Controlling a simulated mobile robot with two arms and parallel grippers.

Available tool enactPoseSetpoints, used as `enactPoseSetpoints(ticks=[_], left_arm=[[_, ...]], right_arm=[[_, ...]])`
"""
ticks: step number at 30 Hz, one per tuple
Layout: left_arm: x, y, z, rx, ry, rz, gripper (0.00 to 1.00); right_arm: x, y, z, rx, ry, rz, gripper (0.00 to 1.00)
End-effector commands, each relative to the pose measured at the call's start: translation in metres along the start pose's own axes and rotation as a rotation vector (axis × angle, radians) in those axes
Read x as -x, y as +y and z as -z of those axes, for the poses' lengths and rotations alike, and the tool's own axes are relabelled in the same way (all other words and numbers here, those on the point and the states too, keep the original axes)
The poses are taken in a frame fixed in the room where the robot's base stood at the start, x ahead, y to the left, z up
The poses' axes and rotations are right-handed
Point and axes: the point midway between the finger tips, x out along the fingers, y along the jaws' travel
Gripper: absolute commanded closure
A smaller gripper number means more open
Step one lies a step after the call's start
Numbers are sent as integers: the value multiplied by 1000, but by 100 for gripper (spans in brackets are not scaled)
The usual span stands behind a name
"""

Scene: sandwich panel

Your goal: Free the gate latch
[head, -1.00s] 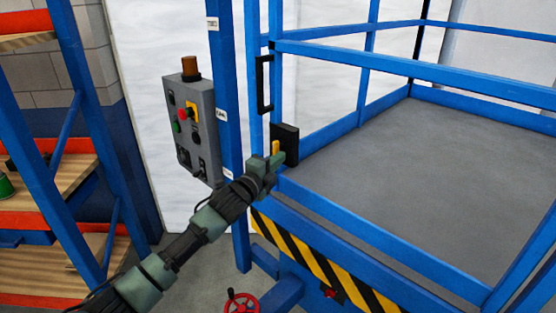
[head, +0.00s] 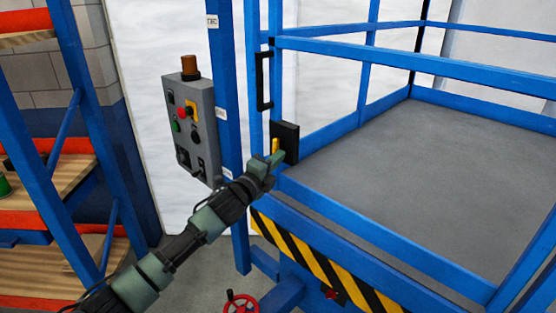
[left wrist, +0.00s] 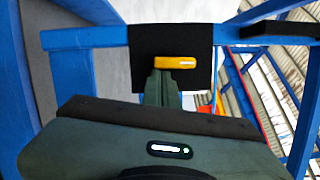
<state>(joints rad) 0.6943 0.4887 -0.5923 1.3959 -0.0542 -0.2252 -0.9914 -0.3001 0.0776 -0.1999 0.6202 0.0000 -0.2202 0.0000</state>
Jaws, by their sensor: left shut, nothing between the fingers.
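The gate latch is a black box (head: 288,140) on the blue gate post, with a small yellow lever (head: 275,146) on its front. My left gripper (head: 270,161) is shut and empty, its tips right at the lower part of the lever in the head view. In the left wrist view the shut fingers (left wrist: 163,84) are just below the yellow lever (left wrist: 176,62), which lies sideways across the black plate (left wrist: 195,40). I cannot tell whether the tips touch the lever. My right gripper is not in view.
A black gate handle (head: 263,82) is above the latch. Left of the post hangs a grey control box (head: 192,130) with a red button and an amber lamp. The grey platform (head: 400,160) is empty. A blue and orange shelf rack stands at the left.

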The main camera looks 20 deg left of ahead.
Motion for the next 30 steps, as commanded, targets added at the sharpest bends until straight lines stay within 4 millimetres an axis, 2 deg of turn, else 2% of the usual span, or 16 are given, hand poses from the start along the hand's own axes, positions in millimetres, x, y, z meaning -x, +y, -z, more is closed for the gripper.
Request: enactPoseSetpoints(ticks=[11,30], left_arm=[[-1,10,-5,-209,-3,51,100],[-4,22,-20,-798,-4,198,100]], right_arm=[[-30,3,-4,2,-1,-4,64],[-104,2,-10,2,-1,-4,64]])
